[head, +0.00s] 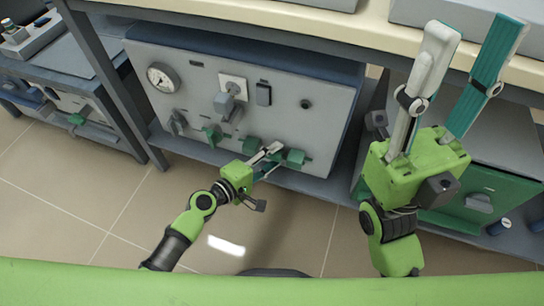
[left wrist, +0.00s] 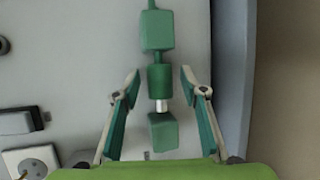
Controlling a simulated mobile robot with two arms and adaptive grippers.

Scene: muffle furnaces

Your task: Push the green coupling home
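The green coupling (left wrist: 160,78) is a short dark-green sleeve between two green blocks on the front of a grey unit. In the left wrist view, bare silver metal (left wrist: 161,105) shows between it and the lower block (left wrist: 163,132). A thin dark-green piece joins it to the upper block (left wrist: 157,30). My left gripper (head: 271,152) is at the coupling in the head view and mostly hides it there. In the left wrist view its fingers (left wrist: 160,79) are open, one on each side of the coupling with gaps. My right gripper (head: 478,35) is raised, open and empty.
The grey unit (head: 316,132) carries a gauge (head: 163,78), a socket (head: 233,88) and several valves. It sits on a shelf under a pale worktop (head: 300,22). Another unit with a green lower front (head: 452,218) is at right. The tiled floor (head: 110,205) is clear.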

